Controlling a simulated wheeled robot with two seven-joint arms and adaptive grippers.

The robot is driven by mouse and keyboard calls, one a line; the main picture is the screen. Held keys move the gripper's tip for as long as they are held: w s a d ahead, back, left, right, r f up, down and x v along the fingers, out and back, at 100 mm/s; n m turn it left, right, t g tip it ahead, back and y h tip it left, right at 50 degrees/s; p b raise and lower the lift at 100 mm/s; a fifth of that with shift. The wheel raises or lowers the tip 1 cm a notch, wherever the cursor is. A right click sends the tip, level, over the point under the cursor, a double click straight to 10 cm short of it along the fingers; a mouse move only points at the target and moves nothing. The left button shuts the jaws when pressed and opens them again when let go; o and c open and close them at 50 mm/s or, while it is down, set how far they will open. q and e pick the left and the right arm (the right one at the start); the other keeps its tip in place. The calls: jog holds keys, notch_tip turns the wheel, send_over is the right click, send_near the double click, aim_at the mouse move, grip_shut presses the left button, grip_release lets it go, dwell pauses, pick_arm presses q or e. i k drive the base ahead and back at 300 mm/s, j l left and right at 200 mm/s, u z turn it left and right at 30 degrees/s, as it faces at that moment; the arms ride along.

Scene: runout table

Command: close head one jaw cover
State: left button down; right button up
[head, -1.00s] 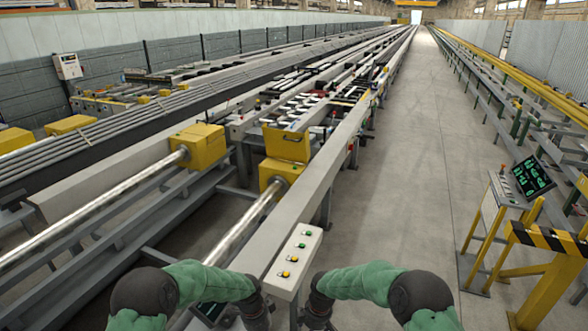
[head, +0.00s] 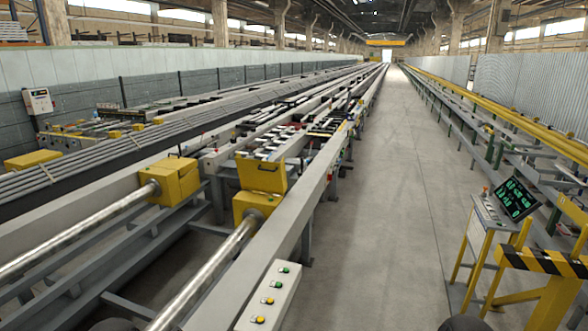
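Two yellow jaw heads sit at the ends of shiny round rods in the head view. The nearer one (head: 256,206) has its yellow cover (head: 262,175) standing up, raised open, with a dark handle on its face. The farther-left yellow head (head: 174,181) looks like a closed box. Which of the two is head one is not marked legibly. Neither of my grippers shows in this view; only dark rounded parts of my arms touch the bottom edge.
A grey rail with a button box (head: 269,296) runs along the near side of the jaw heads. A concrete aisle (head: 390,200) is open to the right. A control console (head: 494,215) and a yellow-black striped barrier (head: 545,262) stand at the right.

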aim_at(263, 176)
jog(key=i+l+z, duration=0.3)
jog(key=i, duration=0.6)
jog(key=i+z, duration=0.25)
jog(key=i, duration=0.7)
